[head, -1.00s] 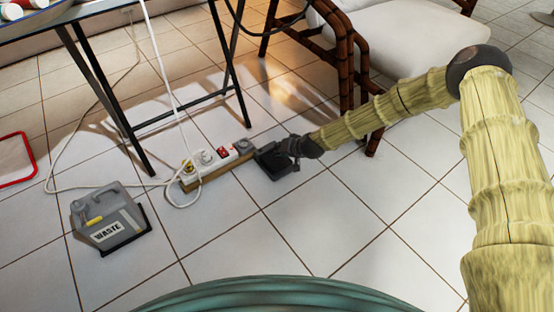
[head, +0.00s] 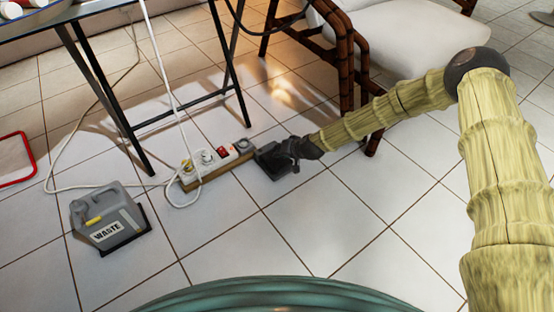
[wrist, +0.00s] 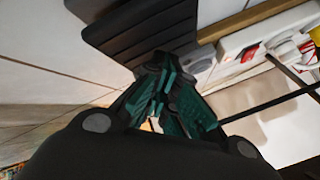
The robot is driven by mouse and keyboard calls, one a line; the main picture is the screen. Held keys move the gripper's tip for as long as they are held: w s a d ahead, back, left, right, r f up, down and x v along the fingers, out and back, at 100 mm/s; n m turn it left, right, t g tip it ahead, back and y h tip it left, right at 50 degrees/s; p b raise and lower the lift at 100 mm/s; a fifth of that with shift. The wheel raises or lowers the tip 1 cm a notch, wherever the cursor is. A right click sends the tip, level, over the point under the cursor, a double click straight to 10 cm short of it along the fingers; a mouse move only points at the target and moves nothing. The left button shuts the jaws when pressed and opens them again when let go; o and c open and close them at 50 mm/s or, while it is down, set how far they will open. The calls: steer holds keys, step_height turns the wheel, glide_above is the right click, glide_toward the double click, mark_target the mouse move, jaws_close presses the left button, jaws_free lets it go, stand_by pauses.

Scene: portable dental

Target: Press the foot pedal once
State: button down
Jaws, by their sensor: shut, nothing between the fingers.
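The foot pedal (head: 268,163) is a black ribbed block on the floor tiles, at the right end of the power strip. In the wrist view its ribbed top (wrist: 130,35) fills the upper middle. My gripper (head: 276,160) is shut and empty, over the pedal, and hides part of it in the head view. In the wrist view the closed fingertips (wrist: 158,62) overlap the pedal's near edge. I cannot tell whether they touch it or whether the pedal is pushed down.
A power strip (head: 212,162) on a wooden board lies left of the pedal, with white cables. A grey waste container (head: 105,222) stands further left. Table legs (head: 110,103) and a wooden chair (head: 345,75) stand behind. The floor in front is clear.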

steer(key=shift+f+b, duration=0.45)
steer(key=shift+f, duration=0.35)
stand_by(1.4)
steer(key=shift+r, duration=0.1)
steer(key=shift+r+p, duration=0.95)
steer(key=shift+r, duration=0.15)
steer(key=shift+r+p, duration=1.95)
steer(key=shift+r, duration=0.6)
